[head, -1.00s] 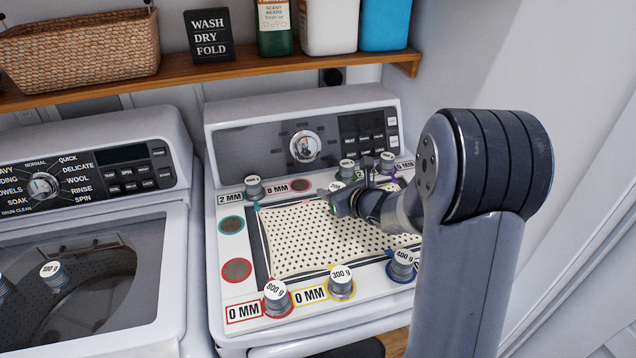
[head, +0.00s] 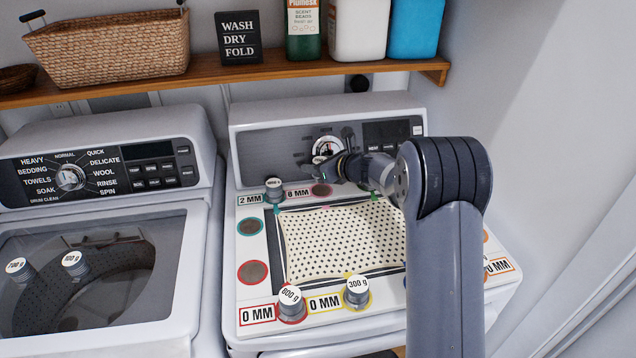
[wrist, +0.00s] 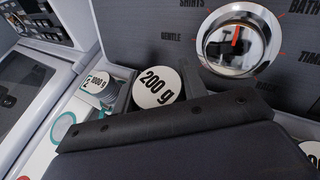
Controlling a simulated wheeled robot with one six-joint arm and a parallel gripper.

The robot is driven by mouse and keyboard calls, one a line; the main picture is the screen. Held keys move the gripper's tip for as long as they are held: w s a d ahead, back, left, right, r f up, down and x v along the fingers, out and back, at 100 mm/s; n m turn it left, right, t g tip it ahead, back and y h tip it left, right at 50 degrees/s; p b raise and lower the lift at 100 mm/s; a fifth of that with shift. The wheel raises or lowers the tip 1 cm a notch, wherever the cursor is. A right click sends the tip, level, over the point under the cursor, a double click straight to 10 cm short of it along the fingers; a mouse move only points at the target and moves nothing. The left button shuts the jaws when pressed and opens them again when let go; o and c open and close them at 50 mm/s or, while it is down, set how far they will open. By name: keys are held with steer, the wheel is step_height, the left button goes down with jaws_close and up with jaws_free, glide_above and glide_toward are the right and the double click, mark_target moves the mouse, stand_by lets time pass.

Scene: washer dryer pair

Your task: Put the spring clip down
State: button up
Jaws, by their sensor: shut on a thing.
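My gripper (head: 328,165) is shut, raised over the back edge of the dryer top (head: 258,290), in front of the control dial (head: 326,147). In the wrist view a round cap marked 200 g (wrist: 158,87) sits between the fingers, like the top of a weight. I cannot make out a spring clip in the jaws. Small coloured pieces, one teal (head: 277,208) and one green (head: 375,197), lie at the far edge of the dotted cloth (head: 345,243). They may be clips. My arm hides the back right of the dryer top.
A 1000 g weight (wrist: 97,82) stands left of the gripper. 800 g (head: 290,303) and 300 g (head: 357,291) weights stand at the front. Bare discs (head: 253,273) lie at the left. The console (head: 270,147) rises close behind the gripper. A shelf (head: 200,82) hangs above.

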mark_target(317, 188)
steer(key=shift+f, duration=2.5)
steer(key=shift+f, duration=0.25)
steer(key=o, duration=1.1)
steer(key=shift+r, duration=0.1)
steer(key=shift+c, duration=0.2)
steer(key=shift+r, duration=0.15)
steer(key=shift+s+d+r, duration=0.1)
steer(key=shift+s+d, duration=0.05)
steer(key=shift+d, duration=0.05)
steer(key=b+v, duration=0.2)
steer(key=v, duration=0.9)
steer(key=shift+s+d, duration=0.2)
steer(key=shift+s, duration=0.05)
